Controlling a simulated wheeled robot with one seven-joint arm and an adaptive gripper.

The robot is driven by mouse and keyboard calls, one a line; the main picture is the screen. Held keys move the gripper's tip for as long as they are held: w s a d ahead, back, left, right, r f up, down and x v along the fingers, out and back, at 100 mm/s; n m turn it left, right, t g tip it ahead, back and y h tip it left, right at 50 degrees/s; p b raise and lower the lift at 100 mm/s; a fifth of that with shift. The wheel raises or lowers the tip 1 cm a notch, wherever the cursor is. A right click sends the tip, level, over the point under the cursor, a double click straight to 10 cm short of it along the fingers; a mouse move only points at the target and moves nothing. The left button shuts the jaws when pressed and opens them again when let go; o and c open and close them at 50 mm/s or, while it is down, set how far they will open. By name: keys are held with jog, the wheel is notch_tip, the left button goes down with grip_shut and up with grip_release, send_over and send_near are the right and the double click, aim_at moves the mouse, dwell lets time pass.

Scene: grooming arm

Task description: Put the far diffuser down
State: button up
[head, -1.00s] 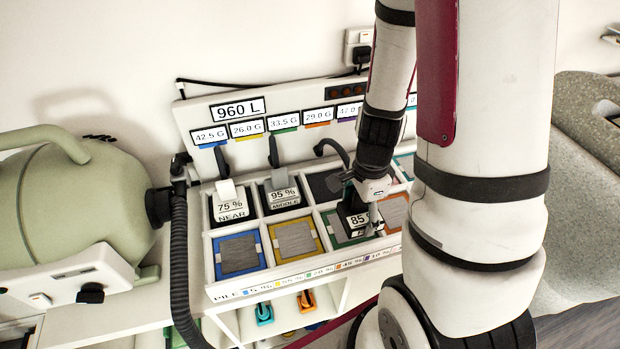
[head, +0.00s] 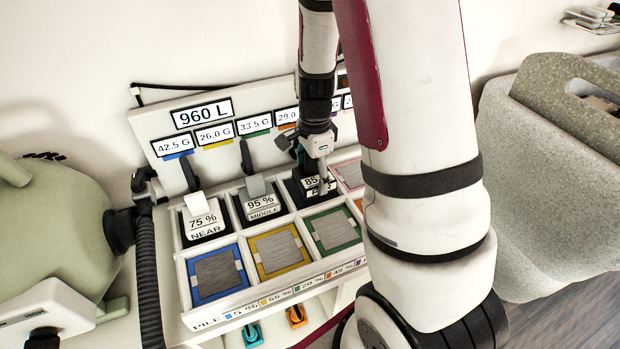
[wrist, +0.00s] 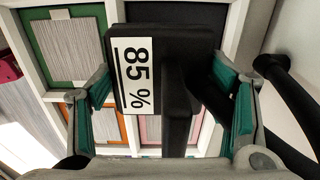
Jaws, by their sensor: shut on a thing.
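The far diffuser (head: 311,184), a black piece with a white 85 % label, is at the third compartment of the tray's back row, right of the middle diffuser. My gripper (head: 318,165) is shut on it from above. In the wrist view the diffuser (wrist: 172,85) sits between the teal-padded fingers of my gripper (wrist: 165,105). I cannot tell whether its base touches the compartment floor. The near diffuser (head: 202,220), 75 %, and the middle diffuser (head: 262,205), 95 %, stand in the back row to its left.
In front of the diffusers are framed pads: blue (head: 220,274), yellow (head: 273,250) and green (head: 333,229). A sign panel (head: 150,125) with hooks rises behind. A green tank (head: 60,220) and black hose (head: 150,285) are at left. A grey stone-like basin (head: 550,170) is at right.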

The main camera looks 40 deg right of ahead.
aim_at(310, 179)
jog(key=shift+w+d+f, duration=0.15)
jog(key=shift+w+f, duration=0.05)
jog(key=shift+w, duration=0.75)
jog(key=shift+f, duration=1.6)
jog(key=shift+f, duration=0.2)
jog(key=o, duration=1.4)
jog(key=shift+o, duration=0.2)
jog(key=shift+r, duration=0.15)
